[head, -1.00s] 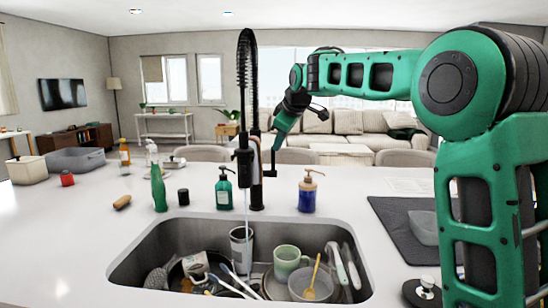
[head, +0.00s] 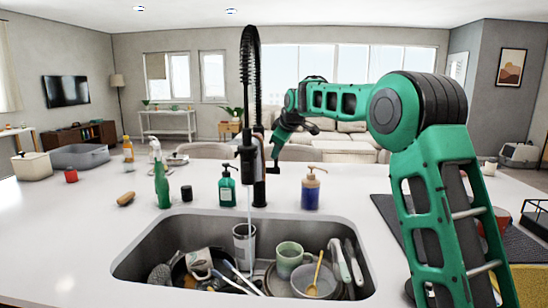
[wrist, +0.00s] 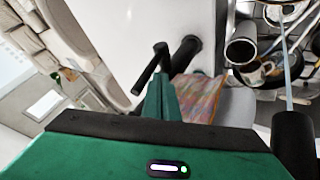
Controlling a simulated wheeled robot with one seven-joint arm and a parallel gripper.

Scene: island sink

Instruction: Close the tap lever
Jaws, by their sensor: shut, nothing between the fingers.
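The black tap (head: 259,170) with a tall spring neck stands behind the sink. A thin stream of water (head: 249,205) runs from its spout, and the stream also shows in the wrist view (wrist: 284,65). The short black tap lever (head: 275,168) is on the right side of the tap's column. In the wrist view the lever (wrist: 149,72) is a dark bar beside the fingertips. My gripper (head: 276,153) is shut and empty, its green fingers pointing down close to the lever. I cannot tell whether they touch it.
The sink (head: 140,262) holds a metal tumbler (head: 244,245), a green mug (head: 289,260) and several other dishes. A green soap bottle (head: 227,187) and a blue soap bottle (head: 311,190) stand either side of the tap. A dark mat (head: 388,215) lies on the right.

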